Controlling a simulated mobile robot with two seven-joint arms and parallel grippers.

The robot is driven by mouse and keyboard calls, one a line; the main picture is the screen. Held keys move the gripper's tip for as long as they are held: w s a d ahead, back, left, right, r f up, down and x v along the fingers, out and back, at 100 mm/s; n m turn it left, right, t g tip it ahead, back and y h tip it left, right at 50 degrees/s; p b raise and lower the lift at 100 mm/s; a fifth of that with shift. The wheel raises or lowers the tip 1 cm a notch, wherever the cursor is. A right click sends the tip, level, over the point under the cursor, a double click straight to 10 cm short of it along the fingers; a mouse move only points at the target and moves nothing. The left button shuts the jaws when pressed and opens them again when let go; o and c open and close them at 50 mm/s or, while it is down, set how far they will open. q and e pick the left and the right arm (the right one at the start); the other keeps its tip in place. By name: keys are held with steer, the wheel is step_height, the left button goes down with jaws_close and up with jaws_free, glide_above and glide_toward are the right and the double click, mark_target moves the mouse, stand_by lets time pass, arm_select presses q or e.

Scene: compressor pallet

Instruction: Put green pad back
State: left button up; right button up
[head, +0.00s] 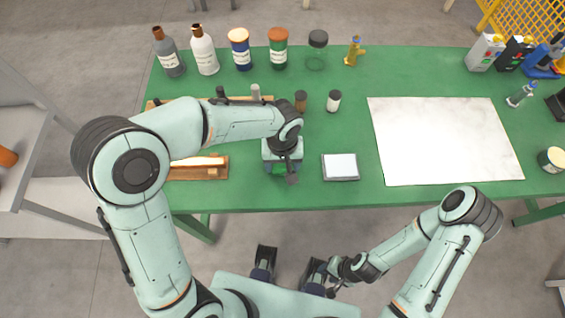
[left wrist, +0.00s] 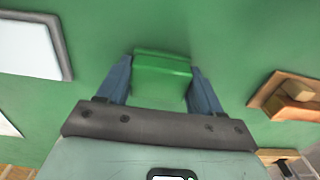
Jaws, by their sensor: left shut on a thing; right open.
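The green pad (left wrist: 162,70) is a small green block between the blue fingers of my left gripper (left wrist: 162,88) in the left wrist view. My left gripper (head: 282,170) is shut on it. In the head view the gripper is over the front part of the green table, and only a bit of the pad (head: 279,169) shows beneath it. Whether the pad touches the table top is hard to tell. My right gripper (head: 333,276) is open and low in front of the table, away from the pad.
A grey-rimmed white pad (head: 340,167) lies just right of my left gripper. A wooden holder (head: 215,174) lies to its left, partly under my arm. Two small jars (head: 333,101) stand behind. A large white sheet (head: 440,140) covers the right. Bottles (head: 205,52) line the back.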

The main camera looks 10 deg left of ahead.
arm_select(q)
steer(key=shift+f, duration=0.25)
steer(key=shift+f, duration=0.15)
steer(key=o, duration=1.1)
steer(key=shift+r, duration=0.35)
step_height(320, 180, up, 12)
steer(key=p, duration=0.1)
steer(key=shift+p, duration=0.3)
steer(key=shift+f, duration=0.15)
